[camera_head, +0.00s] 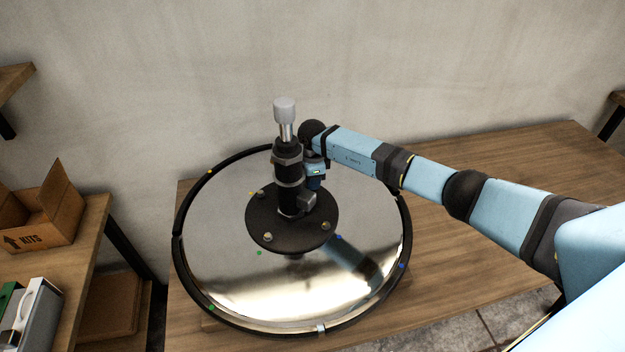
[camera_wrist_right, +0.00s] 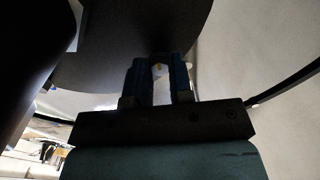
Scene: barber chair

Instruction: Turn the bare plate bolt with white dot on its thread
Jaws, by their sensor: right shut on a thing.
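A bolt (camera_wrist_right: 159,68) with a light head sits between the blue fingers of my right gripper (camera_wrist_right: 159,82) in the right wrist view. The gripper is shut on it. A small yellowish mark shows there; I cannot make out a white dot. In the head view my right gripper (camera_head: 316,181) reaches down behind the column, over the far right part of the black round plate (camera_head: 258,218); its fingertips and that bolt are hidden. Other bolts show on the plate at back left (camera_head: 262,193), front left (camera_head: 268,237) and front right (camera_head: 325,226). My left gripper is out of view.
The black column (camera_head: 288,170) with its grey top (camera_head: 285,109) rises from the plate, close beside my right gripper. The mirror-like round base (camera_head: 220,265) has a dark rim and coloured dots. It lies on a wooden table (camera_head: 470,280). A KITS box (camera_head: 45,215) stands left.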

